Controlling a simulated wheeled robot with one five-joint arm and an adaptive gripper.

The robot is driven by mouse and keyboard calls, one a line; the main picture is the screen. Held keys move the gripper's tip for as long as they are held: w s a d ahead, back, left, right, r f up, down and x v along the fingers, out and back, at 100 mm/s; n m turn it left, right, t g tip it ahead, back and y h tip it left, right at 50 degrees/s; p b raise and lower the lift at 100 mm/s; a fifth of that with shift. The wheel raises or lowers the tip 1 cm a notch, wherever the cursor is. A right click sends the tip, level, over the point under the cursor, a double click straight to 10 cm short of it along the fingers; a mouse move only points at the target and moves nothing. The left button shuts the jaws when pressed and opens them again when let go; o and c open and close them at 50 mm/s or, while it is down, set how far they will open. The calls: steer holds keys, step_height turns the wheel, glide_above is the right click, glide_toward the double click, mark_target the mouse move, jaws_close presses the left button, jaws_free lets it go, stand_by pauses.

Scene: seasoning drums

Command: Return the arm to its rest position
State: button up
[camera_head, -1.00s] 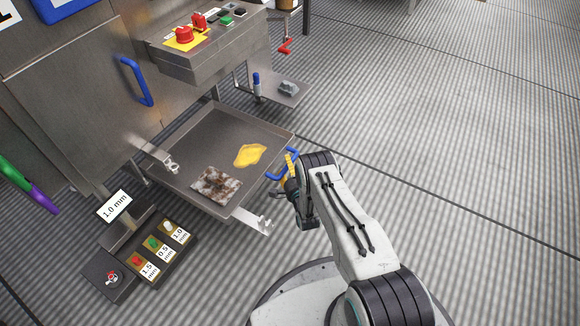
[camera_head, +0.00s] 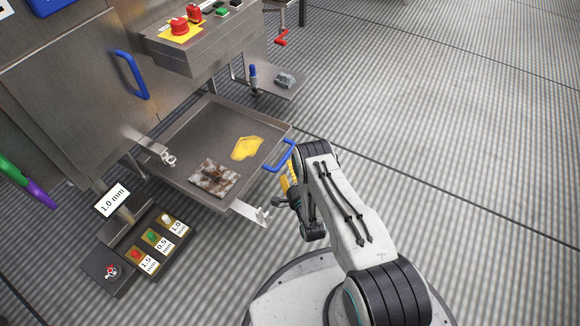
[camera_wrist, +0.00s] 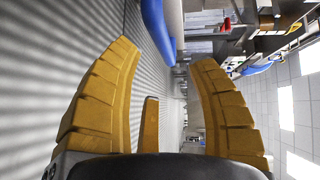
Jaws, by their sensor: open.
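My gripper (camera_wrist: 163,95) is open in the wrist view, with its yellow ridged fingers spread and nothing between them. In the head view my gripper (camera_head: 287,184) is partly hidden behind my own arm, just right of the tray's front. My white arm (camera_head: 345,208) is bent above my round base. The blue handle (camera_head: 285,155) of the metal tray (camera_head: 188,145) is close to the gripper. A blue bar, likely that handle, also shows in the wrist view (camera_wrist: 157,25), apart from the fingers.
The tray holds a yellow patch (camera_head: 246,148) and a rusty brown piece (camera_head: 214,178). A box with coloured buttons (camera_head: 150,237) stands at lower left. A control panel with a red button (camera_head: 180,27) is above. A small shelf (camera_head: 278,87) holds a grey lump. The floor at right is clear.

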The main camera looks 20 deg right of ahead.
steer(key=shift+s, duration=0.3)
stand_by(0.4)
